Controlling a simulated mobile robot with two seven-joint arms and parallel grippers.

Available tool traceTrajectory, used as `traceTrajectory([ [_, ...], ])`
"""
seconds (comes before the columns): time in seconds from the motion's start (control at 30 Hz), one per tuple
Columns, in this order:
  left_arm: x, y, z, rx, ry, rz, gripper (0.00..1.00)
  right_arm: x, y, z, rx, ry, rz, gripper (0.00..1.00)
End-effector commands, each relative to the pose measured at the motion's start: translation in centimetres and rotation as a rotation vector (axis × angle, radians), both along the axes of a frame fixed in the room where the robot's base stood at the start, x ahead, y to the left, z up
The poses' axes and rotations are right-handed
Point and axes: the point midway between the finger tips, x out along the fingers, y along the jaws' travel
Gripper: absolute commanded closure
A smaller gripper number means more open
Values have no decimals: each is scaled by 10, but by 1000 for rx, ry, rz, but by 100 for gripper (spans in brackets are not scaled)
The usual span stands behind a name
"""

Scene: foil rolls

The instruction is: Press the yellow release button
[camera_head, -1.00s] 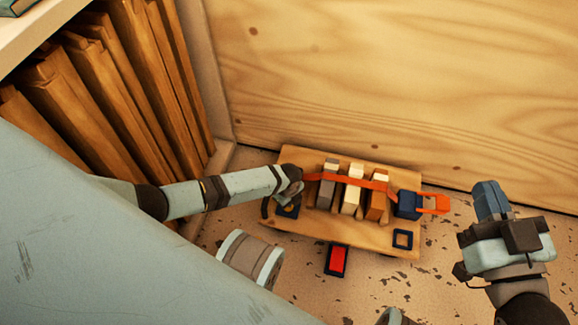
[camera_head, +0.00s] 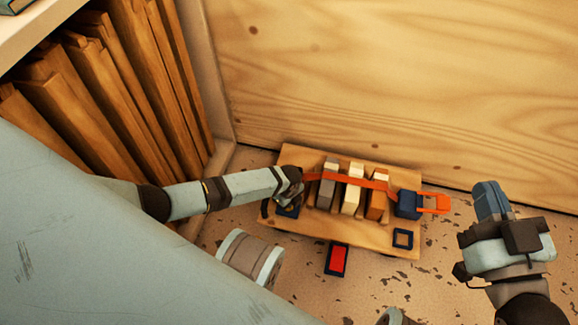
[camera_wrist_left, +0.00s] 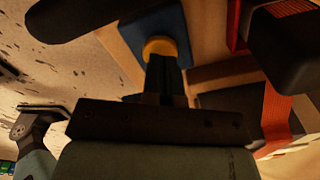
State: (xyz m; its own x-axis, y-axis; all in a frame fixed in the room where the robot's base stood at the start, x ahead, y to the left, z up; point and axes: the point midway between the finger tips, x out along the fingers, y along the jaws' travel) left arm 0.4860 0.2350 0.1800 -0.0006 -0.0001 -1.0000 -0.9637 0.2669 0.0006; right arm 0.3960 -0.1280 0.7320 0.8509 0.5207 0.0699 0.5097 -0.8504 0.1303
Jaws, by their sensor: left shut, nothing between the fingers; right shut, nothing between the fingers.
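The yellow release button (camera_wrist_left: 160,47) is a round knob on a dark blue base (camera_wrist_left: 168,22) in the left wrist view. My left gripper's shut fingertips (camera_wrist_left: 162,68) overlap its lower edge; whether they touch it I cannot tell. In the head view my left gripper (camera_head: 282,199) is over the left end of a wooden board (camera_head: 345,228). It hides the button there, and part of the blue base (camera_head: 289,211) shows. My right gripper (camera_head: 490,201) is shut and empty, to the right of the board.
An orange strap (camera_head: 335,179) crosses several upright blocks on the board and meets a blue buckle (camera_head: 408,204) with an orange tab (camera_head: 434,203). A red-topped dark box (camera_head: 337,260) is at the front edge. A wooden wall (camera_head: 400,90) stands behind.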

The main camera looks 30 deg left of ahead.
Motion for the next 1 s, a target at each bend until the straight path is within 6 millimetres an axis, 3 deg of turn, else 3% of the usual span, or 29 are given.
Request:
traceTrajectory([
  [0.3,0,0,-16,0,0,1,100,0,0,-3,0,-2,0,100],
  [0.77,0,0,14,0,0,0,100,1,0,26,0,-4,0,100],
  [1.0,0,0,13,0,0,0,100,0,0,26,0,-4,1,100],
])
